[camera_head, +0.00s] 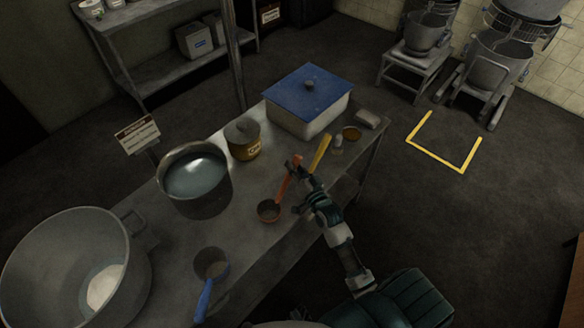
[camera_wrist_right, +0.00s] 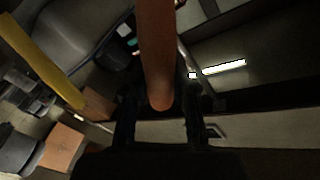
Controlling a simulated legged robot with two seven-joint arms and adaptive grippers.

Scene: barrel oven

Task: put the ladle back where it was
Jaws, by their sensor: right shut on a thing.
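The orange-handled ladle (camera_head: 268,210) is at the right part of the metal table, with its round bowl toward the front. My right gripper (camera_head: 297,168) is shut on the upper part of its handle. In the right wrist view the ladle's handle (camera_wrist_right: 157,50) passes between the two fingers of my right gripper (camera_wrist_right: 161,108). I cannot tell whether the bowl touches the tabletop. A second, blue-handled ladle (camera_head: 205,298) lies at the table's front. My left gripper is not in view.
A yellow handle (camera_head: 321,152) and a small bottle (camera_head: 337,146) are close behind my right gripper.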

